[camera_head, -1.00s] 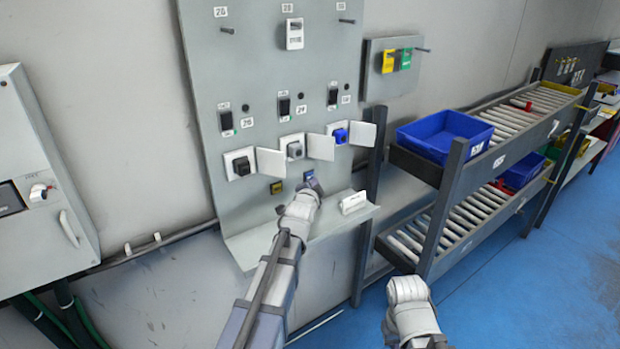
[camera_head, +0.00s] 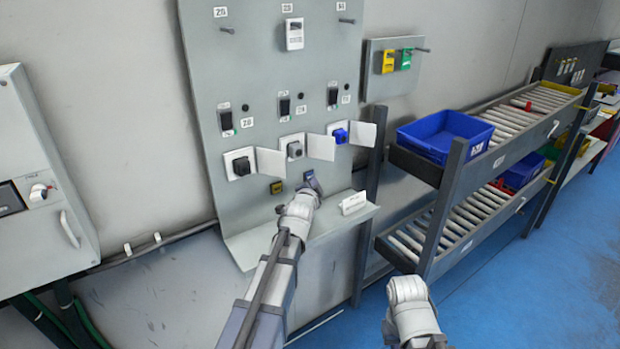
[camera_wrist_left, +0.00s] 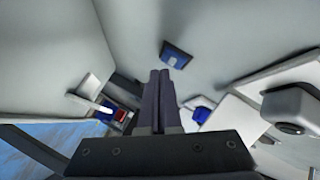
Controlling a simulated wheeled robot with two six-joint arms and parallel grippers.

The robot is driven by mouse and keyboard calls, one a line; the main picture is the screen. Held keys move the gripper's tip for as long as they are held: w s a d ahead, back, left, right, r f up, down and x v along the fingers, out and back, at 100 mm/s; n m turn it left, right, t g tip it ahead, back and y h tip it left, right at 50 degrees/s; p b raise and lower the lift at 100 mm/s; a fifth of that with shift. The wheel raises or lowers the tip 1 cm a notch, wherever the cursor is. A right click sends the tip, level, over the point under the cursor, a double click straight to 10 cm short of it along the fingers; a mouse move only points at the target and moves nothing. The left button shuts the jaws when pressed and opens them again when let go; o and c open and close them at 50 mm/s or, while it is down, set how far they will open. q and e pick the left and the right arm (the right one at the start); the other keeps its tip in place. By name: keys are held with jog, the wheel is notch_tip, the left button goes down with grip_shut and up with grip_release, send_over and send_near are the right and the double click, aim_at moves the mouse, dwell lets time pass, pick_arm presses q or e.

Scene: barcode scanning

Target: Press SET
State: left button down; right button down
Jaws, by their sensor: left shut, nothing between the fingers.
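A small blue square button (camera_head: 309,175) sits low on the grey wall panel (camera_head: 215,60), right of a yellow one (camera_head: 276,187). I take the blue one as SET, but its lettering is too small to read. It also shows in the left wrist view (camera_wrist_left: 176,55), just beyond the fingertips. My left gripper (camera_wrist_left: 160,72) is shut and empty, pointing at the button, with a small gap seeming to remain. In the head view my left wrist hides most of the fingers. My right arm shows at the lower right; its fingers are not visible.
Above the button, several sockets with open white flaps (camera_head: 321,147) stick out from the panel, one with a blue insert (camera_head: 340,135). A shelf ledge with a white label (camera_head: 353,202) lies below right. A roller rack with a blue bin (camera_head: 445,133) stands at right.

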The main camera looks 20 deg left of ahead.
pick_arm(q)
jog(key=shift+w+a, duration=0.25)
jog(key=shift+w+a, duration=0.25)
jog(key=shift+a, duration=0.15)
dwell(0.8)
jog(key=shift+d, duration=0.1)
jog(key=shift+s+d, duration=0.55)
jog(key=shift+d, duration=0.05)
jog(key=shift+s+d, duration=0.8)
jog(key=shift+d, duration=0.2)
jog(key=shift+s+d, duration=0.75)
jog(key=shift+d, duration=0.25)
